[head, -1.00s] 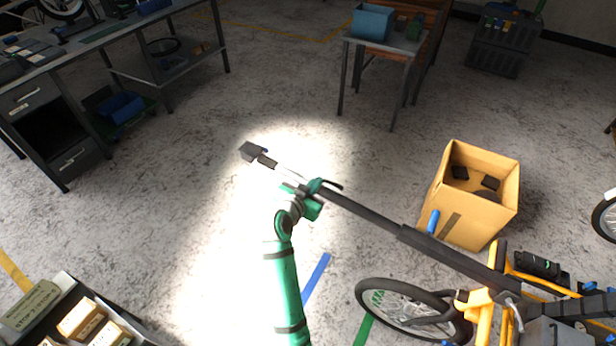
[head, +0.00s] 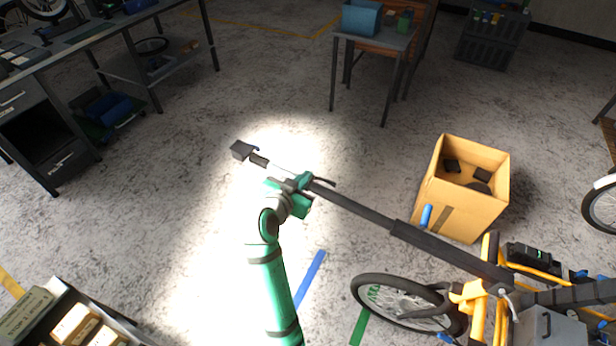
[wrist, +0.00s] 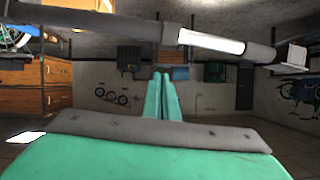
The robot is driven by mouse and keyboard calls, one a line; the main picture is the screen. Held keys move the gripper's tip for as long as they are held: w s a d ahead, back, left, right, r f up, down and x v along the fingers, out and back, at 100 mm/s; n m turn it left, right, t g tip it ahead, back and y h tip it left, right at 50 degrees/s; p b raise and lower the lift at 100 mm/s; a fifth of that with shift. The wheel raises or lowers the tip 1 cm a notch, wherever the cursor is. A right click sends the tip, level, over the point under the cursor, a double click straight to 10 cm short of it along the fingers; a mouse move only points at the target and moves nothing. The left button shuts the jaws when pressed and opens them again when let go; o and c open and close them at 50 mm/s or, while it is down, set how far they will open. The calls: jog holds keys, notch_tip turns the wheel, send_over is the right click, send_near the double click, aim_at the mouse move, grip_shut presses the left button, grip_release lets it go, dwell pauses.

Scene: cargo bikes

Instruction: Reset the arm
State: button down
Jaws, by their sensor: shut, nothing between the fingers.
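My green arm reaches up from the bottom middle of the head view. My gripper (head: 290,184) is at its end, beside a long dark pole (head: 360,212) that slants across the picture. In the wrist view my gripper's two green fingers (wrist: 160,95) lie together, pointing away, with nothing between them. The pole (wrist: 115,20) crosses the top of the wrist view, with a bright metal section. I cannot tell whether the gripper touches the pole.
The pole runs to a yellow cargo bike (head: 478,300) at lower right. An open cardboard box (head: 455,205) with dark items stands behind it. A workbench (head: 60,55) is at upper left, a small table (head: 380,38) at the back.

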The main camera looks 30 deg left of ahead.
jog(key=shift+v, duration=2.7)
jog(key=s+d+f+n+y, duration=0.1)
jog(key=s+d+f, duration=1)
jog(key=d+f, duration=0.35)
jog(key=s+d+r+t+h, duration=0.1)
jog(key=s+d+r, duration=0.1)
jog(key=s+d, duration=0.5)
jog(key=s+d+r+m+t+h, duration=0.1)
jog(key=s+d+r, duration=0.1)
jog(key=s+d, duration=0.6)
jog(key=s, duration=0.5)
jog(key=shift+s+d+h, duration=0.2)
jog(key=shift+s+h, duration=0.1)
jog(key=shift+d+r, duration=0.1)
